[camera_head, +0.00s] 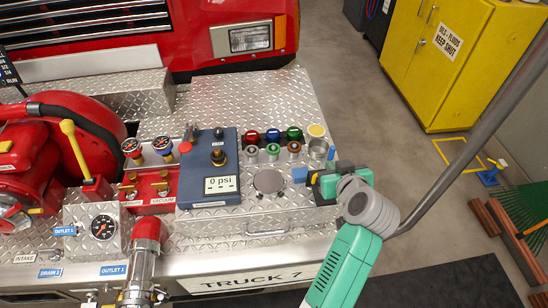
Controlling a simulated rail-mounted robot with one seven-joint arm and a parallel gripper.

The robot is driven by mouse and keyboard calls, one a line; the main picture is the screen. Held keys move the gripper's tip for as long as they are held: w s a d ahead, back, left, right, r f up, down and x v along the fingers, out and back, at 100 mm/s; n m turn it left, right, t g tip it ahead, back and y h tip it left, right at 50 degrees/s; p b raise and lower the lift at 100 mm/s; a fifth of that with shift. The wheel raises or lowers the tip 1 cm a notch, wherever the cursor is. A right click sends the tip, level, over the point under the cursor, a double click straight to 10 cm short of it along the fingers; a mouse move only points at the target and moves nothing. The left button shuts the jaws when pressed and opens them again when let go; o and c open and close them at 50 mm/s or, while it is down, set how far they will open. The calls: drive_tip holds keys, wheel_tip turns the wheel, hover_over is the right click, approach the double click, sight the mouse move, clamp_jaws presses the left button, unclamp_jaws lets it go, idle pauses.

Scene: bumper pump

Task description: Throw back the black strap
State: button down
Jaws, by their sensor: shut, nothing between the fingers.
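My gripper (312,178) is at the right end of the diamond-plate deck, beside the row of capped ports. Its fingers are shut and hold nothing. A small black piece (327,188) shows just below the fingers at the deck's right edge. It may be the black strap, but my gripper and wrist cover part of that spot, and I cannot tell whether the piece lies flat or is fastened. I cannot tell if my gripper touches it.
A blue gauge box (209,165) reading 0 psi stands left of my gripper. A red pump (30,160) with a yellow lever (78,150) is farther left. A grey pole (480,120) rises at the right. A yellow cabinet (425,75) stands behind.

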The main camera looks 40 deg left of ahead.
drive_tip(key=shift+d+f, duration=0.1)
drive_tip(key=shift+d, duration=0.05)
drive_tip(key=b+x, duration=0.1)
drive_tip(key=x, duration=0.8)
drive_tip(key=shift+w+f, duration=0.2)
drive_tip(key=shift+s+d+f, duration=0.1)
drive_tip(key=shift+f, duration=0.25)
drive_tip(key=shift+s+d+f, duration=0.85)
drive_tip(key=shift+f, duration=0.1)
